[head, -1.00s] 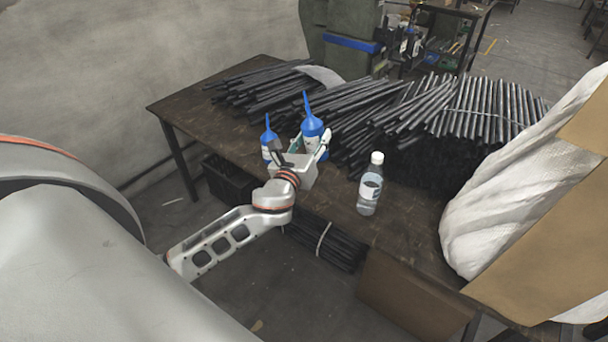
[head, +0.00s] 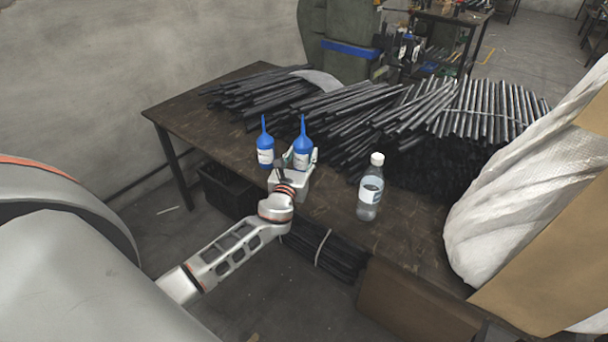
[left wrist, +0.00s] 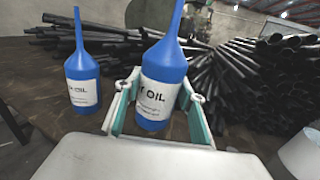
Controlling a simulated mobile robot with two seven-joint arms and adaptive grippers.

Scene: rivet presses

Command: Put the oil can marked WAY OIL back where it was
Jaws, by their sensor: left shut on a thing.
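My left gripper (head: 302,160) is shut on a blue oil can (head: 302,143) with a long thin spout, held upright at the table. In the left wrist view, the fingers (left wrist: 162,108) stand on both sides of this held can (left wrist: 164,84). Its label ends in "OIL"; the start of the words is not clear. I cannot tell whether its base touches the table. A second, similar blue can (head: 265,154) stands upright just left of it, apart from the gripper. It also shows in the left wrist view (left wrist: 81,78), its label also ending in "OIL". My right gripper is out of view.
The dark table (head: 205,112) carries piles of black rods (head: 345,112) behind the cans. A clear bottle with a white cap (head: 370,190) stands to the right. A white sack (head: 500,210) is at the right. Bare tabletop lies left of the cans.

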